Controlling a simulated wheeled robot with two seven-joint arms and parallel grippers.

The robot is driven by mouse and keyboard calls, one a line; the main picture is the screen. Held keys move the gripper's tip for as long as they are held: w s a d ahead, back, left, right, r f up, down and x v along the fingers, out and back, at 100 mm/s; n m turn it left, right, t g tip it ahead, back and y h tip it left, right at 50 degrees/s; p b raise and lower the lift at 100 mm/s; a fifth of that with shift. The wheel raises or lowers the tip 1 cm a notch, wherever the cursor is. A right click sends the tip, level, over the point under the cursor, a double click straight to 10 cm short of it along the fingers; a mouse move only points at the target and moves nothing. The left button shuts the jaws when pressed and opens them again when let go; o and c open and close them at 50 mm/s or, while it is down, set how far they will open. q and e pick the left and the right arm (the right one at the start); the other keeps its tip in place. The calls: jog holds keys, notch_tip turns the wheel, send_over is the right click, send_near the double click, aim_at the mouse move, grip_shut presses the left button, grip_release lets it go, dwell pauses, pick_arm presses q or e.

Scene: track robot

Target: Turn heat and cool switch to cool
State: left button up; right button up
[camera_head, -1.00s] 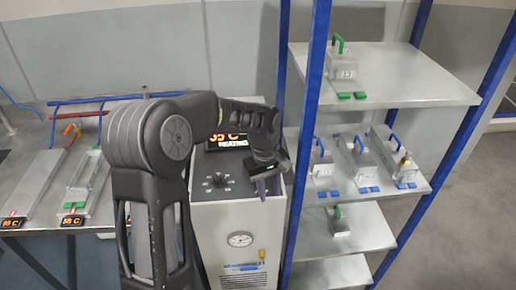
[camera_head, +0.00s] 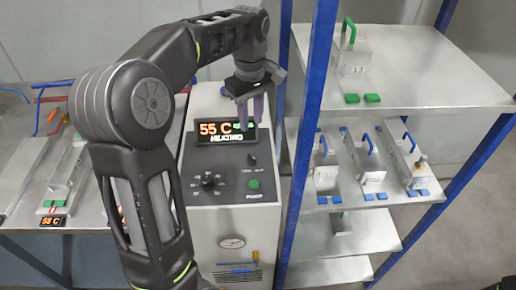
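The white machine (camera_head: 232,215) has a tilted display (camera_head: 221,131) reading 55 C and what looks like HEATING. Below it, a small dark switch (camera_head: 251,160) has a small blurred label under it; which way it points is too small to tell. My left gripper (camera_head: 251,122) points down in front of the display's right end, above the small switch and apart from it. Its purple fingers sit close together with nothing visible between them; whether they are shut is unclear. My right gripper is not in view.
A large black dial (camera_head: 208,182) and a green button (camera_head: 254,184) are on the same panel. A blue-framed shelf (camera_head: 420,68) with several metal boxes stands close on the right. A table (camera_head: 95,218) with metal units is on the left.

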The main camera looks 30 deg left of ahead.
pick_arm(q)
jog(key=b, duration=0.6)
send_over(252, 157)
notch_tip(252, 157, down, 7)
jog(key=shift+w+r, duration=0.1)
jog(key=shift+r, duration=0.2)
jog(key=shift+f+p, duration=0.5)
jog(key=shift+f, duration=3.4)
jog(key=shift+c, duration=0.5)
grip_shut()
